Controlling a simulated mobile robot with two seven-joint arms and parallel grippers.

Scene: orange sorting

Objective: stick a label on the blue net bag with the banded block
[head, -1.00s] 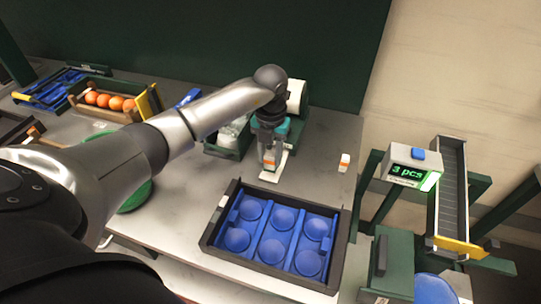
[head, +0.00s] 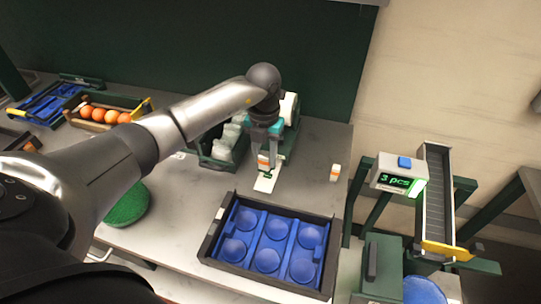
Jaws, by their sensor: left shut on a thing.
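My left gripper (head: 264,160) is shut on a small white block with an orange band (head: 263,158). It holds the block upright just above the near end of a white strip (head: 266,183) that sticks out from a green and white device (head: 290,108). I cannot tell whether the block touches the strip. A second white block with an orange band (head: 335,173) stands on the table to the right. I cannot make out a blue net bag. My right gripper is not in view.
A dark-framed tray with blue cups (head: 210,243) lies in front. A green box with pale bags (head: 213,160) stands behind left. A crate of oranges (head: 75,118) and a green round pad (head: 128,207) are left. A counter reading 3 pcs (head: 385,185) stands right, beside a chute (head: 437,190).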

